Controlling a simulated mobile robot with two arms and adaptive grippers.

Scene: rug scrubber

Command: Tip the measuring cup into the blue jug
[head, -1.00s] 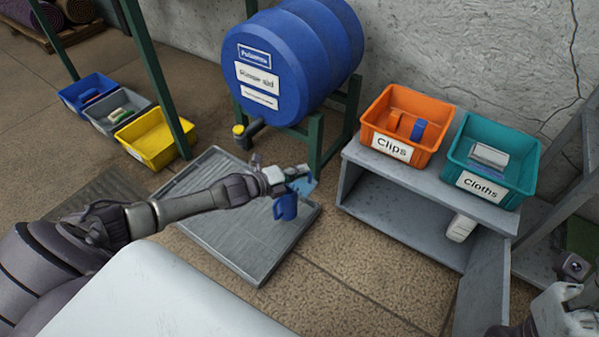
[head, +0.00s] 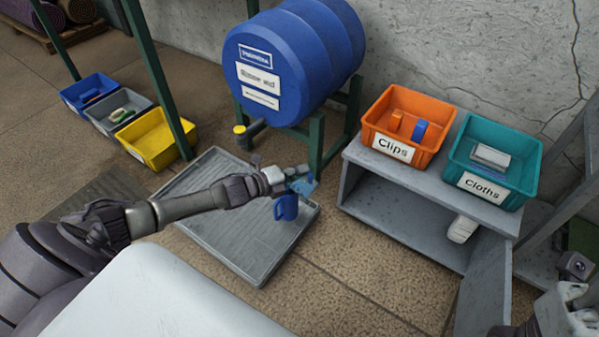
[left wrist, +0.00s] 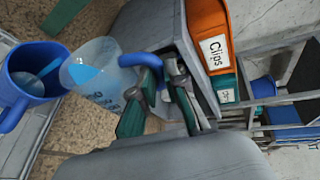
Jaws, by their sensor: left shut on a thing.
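The clear measuring cup (left wrist: 95,72) has a blue handle, and blue liquid shows near its mouth. My left gripper (left wrist: 158,98) is shut on that handle. In the left wrist view the cup's mouth overlaps the rim of the blue jug (left wrist: 32,75), and some liquid shows inside the jug. In the head view the jug (head: 286,208) stands on the grey tray, just below my left gripper (head: 284,178) and the tilted cup (head: 303,186).
The grey slatted tray (head: 215,240) lies under the blue barrel (head: 290,70) and its tap (head: 245,135). A grey cabinet (head: 400,200) holds the orange Clips bin (head: 375,125) and teal Cloths bin (head: 530,170). Blue, grey and yellow bins stand at left.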

